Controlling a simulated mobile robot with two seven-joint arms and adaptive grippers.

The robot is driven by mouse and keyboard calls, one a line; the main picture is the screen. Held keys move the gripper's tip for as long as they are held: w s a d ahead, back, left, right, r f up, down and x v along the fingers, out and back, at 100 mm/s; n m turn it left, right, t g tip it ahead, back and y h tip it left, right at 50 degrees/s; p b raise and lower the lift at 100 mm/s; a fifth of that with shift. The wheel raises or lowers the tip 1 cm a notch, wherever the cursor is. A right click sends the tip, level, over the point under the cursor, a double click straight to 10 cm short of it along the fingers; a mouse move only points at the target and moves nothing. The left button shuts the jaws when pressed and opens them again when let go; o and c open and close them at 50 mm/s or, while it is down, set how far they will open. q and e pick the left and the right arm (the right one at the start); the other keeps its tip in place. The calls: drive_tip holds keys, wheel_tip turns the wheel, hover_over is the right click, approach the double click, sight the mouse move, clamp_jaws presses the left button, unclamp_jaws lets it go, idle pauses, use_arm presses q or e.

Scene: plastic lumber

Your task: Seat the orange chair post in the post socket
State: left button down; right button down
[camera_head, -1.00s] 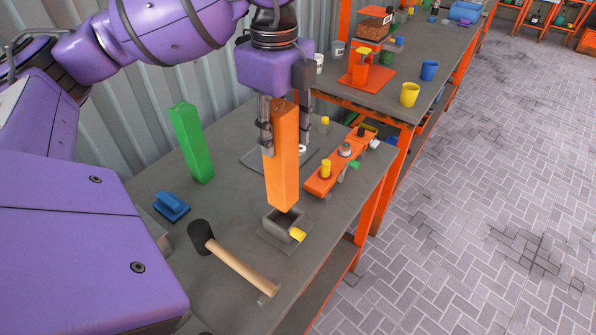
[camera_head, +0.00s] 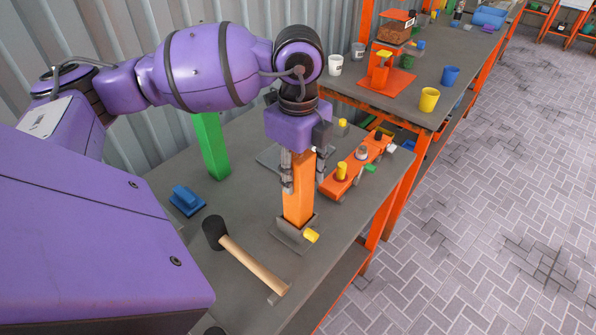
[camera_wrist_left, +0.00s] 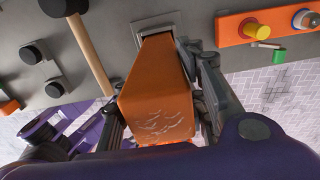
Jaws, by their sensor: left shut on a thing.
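The orange chair post (camera_head: 298,192) stands upright with its lower end at the grey post socket (camera_head: 291,238). Its bottom is hidden by the socket's walls, so it appears to be inside; how deep I cannot tell. My left gripper (camera_head: 303,185) is shut on the post's upper part, one finger on each side. In the left wrist view the post (camera_wrist_left: 158,95) runs from between the fingers to the socket plate (camera_wrist_left: 150,25). My right gripper is not in view.
A mallet (camera_head: 248,262) lies left of the socket, and a blue block-shaped tool (camera_head: 186,200) behind it. A green post (camera_head: 211,148) stands at the back left. An orange rail with knobs (camera_head: 355,168) lies close on the right. The table's right edge is near.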

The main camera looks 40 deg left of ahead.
use_arm(q)
drive_tip(key=shift+f, duration=0.15)
drive_tip(key=c, duration=1.1)
unclamp_jaws()
wheel_tip(320, 180, up, 12)
drive_tip(key=shift+r, duration=0.2)
